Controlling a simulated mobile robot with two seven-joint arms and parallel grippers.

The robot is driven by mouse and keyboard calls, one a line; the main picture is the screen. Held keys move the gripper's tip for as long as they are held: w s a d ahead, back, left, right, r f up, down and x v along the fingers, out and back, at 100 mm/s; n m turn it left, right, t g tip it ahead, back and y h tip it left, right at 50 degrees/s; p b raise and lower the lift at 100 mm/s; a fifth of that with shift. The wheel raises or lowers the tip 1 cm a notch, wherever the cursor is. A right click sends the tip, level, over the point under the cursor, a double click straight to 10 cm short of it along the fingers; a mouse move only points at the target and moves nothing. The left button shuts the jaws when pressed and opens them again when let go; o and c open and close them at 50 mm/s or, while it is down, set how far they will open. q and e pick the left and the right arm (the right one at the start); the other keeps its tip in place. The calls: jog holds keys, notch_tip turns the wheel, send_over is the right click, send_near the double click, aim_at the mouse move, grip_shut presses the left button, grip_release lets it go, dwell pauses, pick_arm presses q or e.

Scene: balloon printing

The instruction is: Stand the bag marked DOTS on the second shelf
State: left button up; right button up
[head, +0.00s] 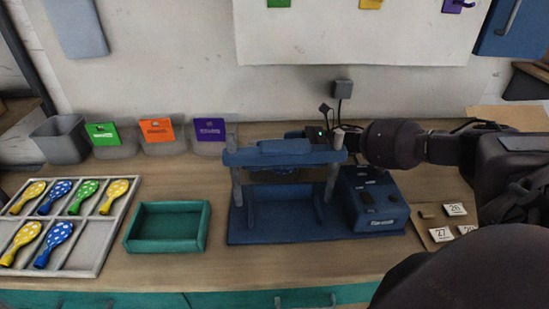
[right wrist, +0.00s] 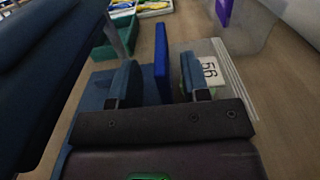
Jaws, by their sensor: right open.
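I see no bag marked DOTS and no second shelf in either view. My right arm comes in from the right in the head view, and its gripper (head: 318,133) is behind the top of the blue press (head: 285,158), partly hidden. In the right wrist view my right gripper (right wrist: 160,80) is open, with two blue-grey fingers apart. A bright blue upright panel (right wrist: 161,62) shows between the fingers; I cannot tell whether it touches either one. My left gripper is not in view.
Clear bins with green (head: 102,133), orange (head: 157,129) and purple (head: 210,129) cards stand at the back wall. A tray (head: 101,243) of dotted balloons and a green tray (head: 167,245) lie at left. Numbered tiles (head: 455,209) lie at right.

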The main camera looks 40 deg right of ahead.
jog(key=shift+x, duration=1.65)
jog(key=shift+r, duration=0.1)
grip_shut()
